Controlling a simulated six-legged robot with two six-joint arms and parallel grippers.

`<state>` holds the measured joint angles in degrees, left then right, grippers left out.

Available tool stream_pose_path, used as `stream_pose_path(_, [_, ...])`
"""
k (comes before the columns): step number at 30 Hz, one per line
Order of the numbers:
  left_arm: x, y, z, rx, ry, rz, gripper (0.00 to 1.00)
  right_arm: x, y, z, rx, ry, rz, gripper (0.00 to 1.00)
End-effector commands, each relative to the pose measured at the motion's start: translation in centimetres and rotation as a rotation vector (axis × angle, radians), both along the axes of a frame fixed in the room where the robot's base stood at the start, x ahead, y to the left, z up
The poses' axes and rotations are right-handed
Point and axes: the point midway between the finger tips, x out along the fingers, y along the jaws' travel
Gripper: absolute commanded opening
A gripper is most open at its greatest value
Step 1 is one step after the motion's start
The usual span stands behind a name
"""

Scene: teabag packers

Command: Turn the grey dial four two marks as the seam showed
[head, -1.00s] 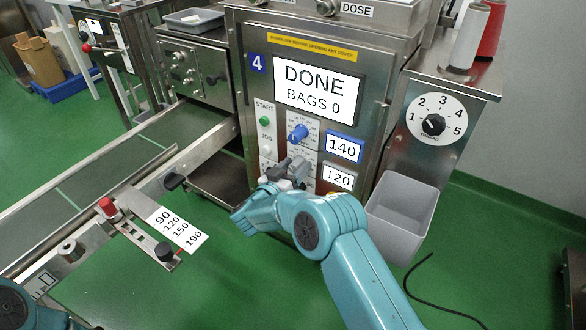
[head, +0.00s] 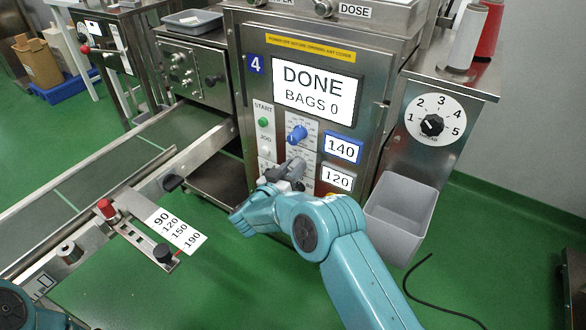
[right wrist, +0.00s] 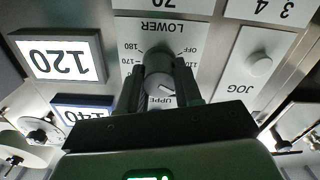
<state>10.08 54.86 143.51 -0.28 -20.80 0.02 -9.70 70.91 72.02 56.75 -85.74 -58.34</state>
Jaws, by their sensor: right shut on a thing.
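The grey dial (right wrist: 160,72) sits on the plate marked LOWER, which appears upside down in the right wrist view. A white pointer line shows on its face. My right gripper (right wrist: 165,88) is shut on it, one finger on each side. In the head view my right gripper (head: 290,171) is at the lower dial of machine 4 and mostly hides it. The display beside it (head: 337,179) reads 120. The blue dial (head: 298,134) is above, with its display (head: 342,149) reading 140. My left gripper is out of view.
The screen (head: 317,91) reads DONE, BAGS 0. The green START button (head: 263,122) and the JOG button (right wrist: 260,66) are close to the gripper. A numbered black dial (head: 432,126) and a grey bin (head: 401,209) are to the right; the conveyor (head: 95,178) runs left.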

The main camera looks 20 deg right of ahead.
Motion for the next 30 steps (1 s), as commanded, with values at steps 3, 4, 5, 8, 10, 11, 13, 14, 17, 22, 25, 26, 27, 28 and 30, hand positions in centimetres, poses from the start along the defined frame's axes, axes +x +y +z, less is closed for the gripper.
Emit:
stream_pose_path(3, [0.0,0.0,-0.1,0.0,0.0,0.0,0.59,0.0,0.1,0.0,0.008,-0.011,0.001,0.04])
stream_pose_path(4, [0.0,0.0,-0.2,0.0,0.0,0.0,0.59,0.0,0.1,0.0,0.011,-0.015,0.001,0.04])
stream_pose_path(5, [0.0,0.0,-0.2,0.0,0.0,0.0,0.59,0.0,0.1,0.0,0.015,-0.021,0.001,0.04])
stream_pose_path(8, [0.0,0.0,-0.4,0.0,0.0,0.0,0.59,0.0,0.1,0.0,0.033,-0.044,0.001,0.04])
stream_pose_path(10, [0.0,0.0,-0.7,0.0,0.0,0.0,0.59,0.0,0.1,-0.1,0.053,-0.069,0.001,0.04])
stream_pose_path(11, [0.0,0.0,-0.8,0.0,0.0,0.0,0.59,0.0,0.1,-0.1,0.063,-0.082,0.001,0.04])
stream_pose_path(13, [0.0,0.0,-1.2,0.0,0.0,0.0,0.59,0.0,0.1,-0.2,0.093,-0.122,0.001,0.04])
stream_pose_path(14, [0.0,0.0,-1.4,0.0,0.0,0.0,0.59,-0.1,0.1,-0.2,0.108,-0.141,0.001,0.04])
stream_pose_path(17, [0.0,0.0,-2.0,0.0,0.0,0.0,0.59,-0.1,0.1,-0.2,0.163,-0.211,0.002,0.04])
stream_pose_path(22, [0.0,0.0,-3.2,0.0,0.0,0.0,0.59,-0.1,0.1,-0.2,0.263,-0.34,0.001,0.04])
stream_pose_path(25, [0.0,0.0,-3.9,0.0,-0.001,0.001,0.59,-0.1,0.1,-0.3,0.321,-0.414,0.002,0.04])
stream_pose_path(26, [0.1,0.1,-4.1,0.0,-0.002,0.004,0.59,-0.2,0.1,-0.3,0.339,-0.437,0.002,0.04])
stream_pose_path(27, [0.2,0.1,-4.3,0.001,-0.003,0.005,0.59,-0.2,0.1,-0.3,0.362,-0.466,0.002,0.04])
stream_pose_path(28, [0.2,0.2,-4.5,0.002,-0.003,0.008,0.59,-0.2,0.1,-0.3,0.379,-0.488,0.001,0.04])
stream_pose_path(30, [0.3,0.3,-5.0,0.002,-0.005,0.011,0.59,-0.2,0.1,-0.3,0.416,-0.535,0.002,0.04])
